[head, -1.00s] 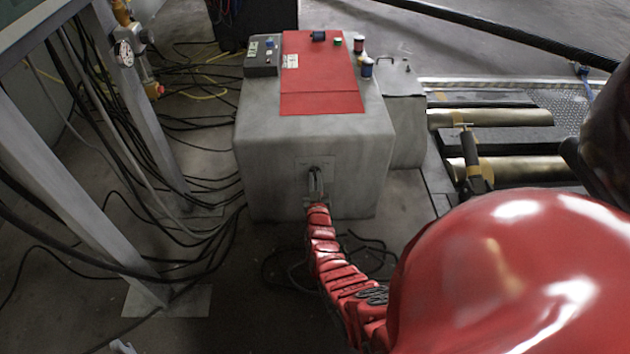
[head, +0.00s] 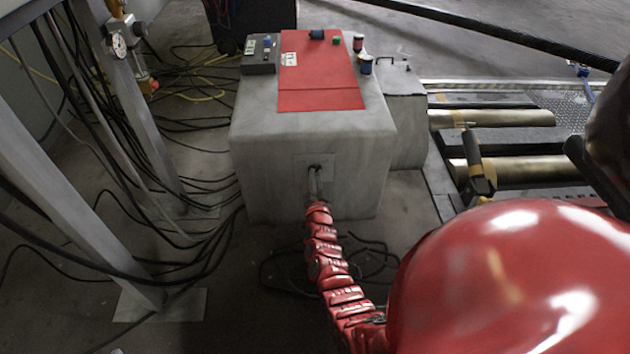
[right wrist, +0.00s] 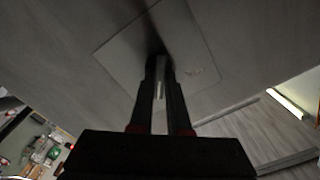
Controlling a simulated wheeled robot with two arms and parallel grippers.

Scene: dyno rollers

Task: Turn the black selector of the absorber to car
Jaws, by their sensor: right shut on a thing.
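The absorber (head: 268,160) is a large grey box in the middle of the head view, with a small square plate (head: 328,160) on its front face. The plate shows tilted in the right wrist view (right wrist: 198,72). My right gripper (head: 315,178) reaches the plate from below, at the end of my red arm. In the right wrist view its two dark fingers (right wrist: 160,72) are closed around a narrow piece at the plate, which I take to be the selector. The fingers and shadow hide most of it, and its pointing direction cannot be read. My left gripper is not in view.
A red panel (head: 320,85), a grey switch box (head: 262,56) and several small spools lie on the absorber's top. Steel posts (head: 115,110) and black cables stand at left. Brass-coloured rollers (head: 510,118) lie at right. Cables also lie on the floor below the absorber.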

